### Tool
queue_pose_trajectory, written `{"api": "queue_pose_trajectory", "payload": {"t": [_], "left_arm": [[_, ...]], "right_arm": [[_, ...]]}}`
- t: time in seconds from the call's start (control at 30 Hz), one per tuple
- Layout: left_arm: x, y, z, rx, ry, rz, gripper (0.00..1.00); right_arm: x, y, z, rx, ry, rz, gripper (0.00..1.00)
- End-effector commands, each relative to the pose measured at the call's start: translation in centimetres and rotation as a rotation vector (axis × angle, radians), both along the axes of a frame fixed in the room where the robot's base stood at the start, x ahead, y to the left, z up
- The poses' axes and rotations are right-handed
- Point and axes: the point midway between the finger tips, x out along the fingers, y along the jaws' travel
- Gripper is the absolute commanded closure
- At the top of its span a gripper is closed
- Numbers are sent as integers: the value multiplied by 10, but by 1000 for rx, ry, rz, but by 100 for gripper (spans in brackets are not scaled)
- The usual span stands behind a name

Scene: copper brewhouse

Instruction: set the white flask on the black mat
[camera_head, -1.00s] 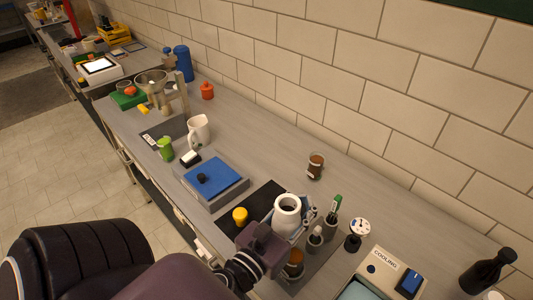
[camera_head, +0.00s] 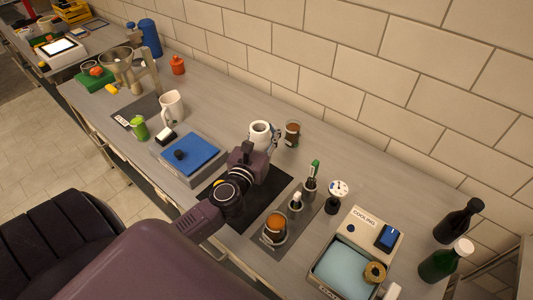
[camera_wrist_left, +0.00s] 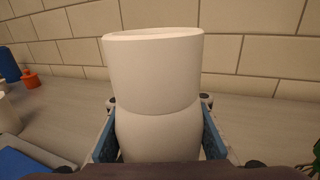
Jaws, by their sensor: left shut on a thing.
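The white flask (camera_head: 260,134) is held upright in my left gripper (camera_head: 263,149), beyond the far edge of the black mat in the head view. In the left wrist view the flask (camera_wrist_left: 155,75) fills the middle, with a blue-lined finger on each side. Its base is hidden, so I cannot tell its height above the counter. The black mat (camera_head: 270,181) lies on the counter under my left arm, which covers much of it. My right gripper is not in view.
A brown jar (camera_head: 292,134) stands close right of the flask. A blue-topped device (camera_head: 190,155) lies left of the mat. A dark grey mat (camera_head: 262,242) with several jars and bottles is to the right. A cooling box (camera_head: 362,233) stands farther right.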

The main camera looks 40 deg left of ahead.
Motion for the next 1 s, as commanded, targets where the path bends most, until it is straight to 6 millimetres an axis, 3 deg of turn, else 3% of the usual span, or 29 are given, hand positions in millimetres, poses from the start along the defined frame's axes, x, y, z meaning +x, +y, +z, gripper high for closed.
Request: {"api": "queue_pose_trajectory", "payload": {"t": [0.03, 0.1, 0.37, 0.6, 1.0], "left_arm": [[0, 0, -21, -1, 3, 2, 100], [0, 0, -36, 1, 2, 1, 100], [0, 0, -61, 0, 0, -1, 100], [0, -1, -96, 3, 1, -1, 100], [0, 0, -101, 0, -1, -1, 100]], "right_arm": [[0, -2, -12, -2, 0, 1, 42], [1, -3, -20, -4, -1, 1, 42], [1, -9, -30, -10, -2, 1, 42], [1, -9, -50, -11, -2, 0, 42], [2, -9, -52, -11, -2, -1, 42]]}}
